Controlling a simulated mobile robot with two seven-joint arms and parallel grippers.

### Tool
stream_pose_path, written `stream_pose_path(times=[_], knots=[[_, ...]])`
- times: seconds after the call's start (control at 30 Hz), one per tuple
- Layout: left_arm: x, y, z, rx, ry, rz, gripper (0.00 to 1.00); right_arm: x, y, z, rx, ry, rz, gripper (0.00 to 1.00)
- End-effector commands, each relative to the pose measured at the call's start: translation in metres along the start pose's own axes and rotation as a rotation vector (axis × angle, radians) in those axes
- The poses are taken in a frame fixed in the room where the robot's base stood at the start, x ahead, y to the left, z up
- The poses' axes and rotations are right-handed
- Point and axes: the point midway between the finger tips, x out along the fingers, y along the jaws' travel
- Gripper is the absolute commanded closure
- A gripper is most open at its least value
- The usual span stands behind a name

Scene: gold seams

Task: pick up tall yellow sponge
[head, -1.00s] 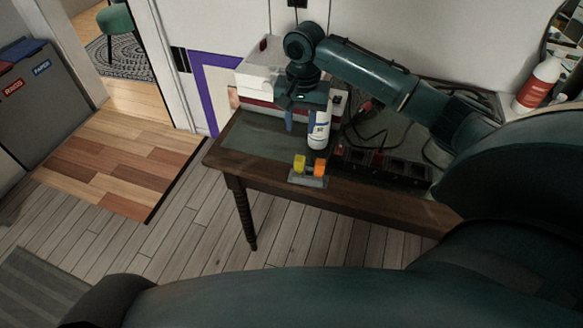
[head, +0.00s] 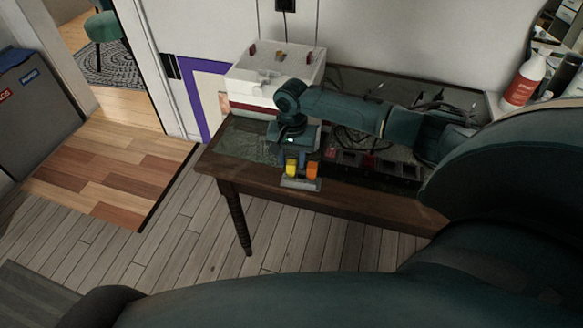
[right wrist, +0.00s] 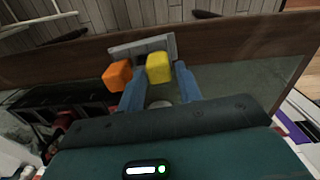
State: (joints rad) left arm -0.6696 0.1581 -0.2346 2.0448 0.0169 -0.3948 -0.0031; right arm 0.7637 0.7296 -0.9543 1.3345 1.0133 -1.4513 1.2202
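The yellow sponge (head: 292,168) stands on a small grey holder (head: 300,184) at the table's front edge, with an orange block (head: 312,170) to its right. My right gripper (head: 302,163) is low over the table, directly behind the holder, pointing down. In the right wrist view the two blue fingers (right wrist: 160,85) are spread apart, with nothing held. The orange block (right wrist: 117,75) lies outside the left finger. I cannot tell whether a finger touches either block. My left gripper is not in view.
The dark wooden table (head: 330,198) carries a white box (head: 275,75) behind my gripper. Black power strips (head: 375,163) and cables lie to the right. A white bottle with a red label (head: 523,82) stands farther right. The floor before the table is clear.

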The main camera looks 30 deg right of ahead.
Motion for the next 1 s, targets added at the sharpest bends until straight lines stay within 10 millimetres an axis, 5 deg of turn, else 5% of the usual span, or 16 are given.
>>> stream_pose_path(times=[0.33,0.73,1.0], knots=[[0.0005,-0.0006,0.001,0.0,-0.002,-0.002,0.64,0.0103,0.0004,0.0,-0.001,0.001,0.0,0.65],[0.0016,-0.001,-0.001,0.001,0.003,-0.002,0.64,0.01,0.0004,0.0,0.0,0.001,0.0,0.98],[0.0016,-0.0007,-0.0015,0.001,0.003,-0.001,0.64,0.0069,0.0002,-0.0003,0.0,0.001,-0.001,0.98]])
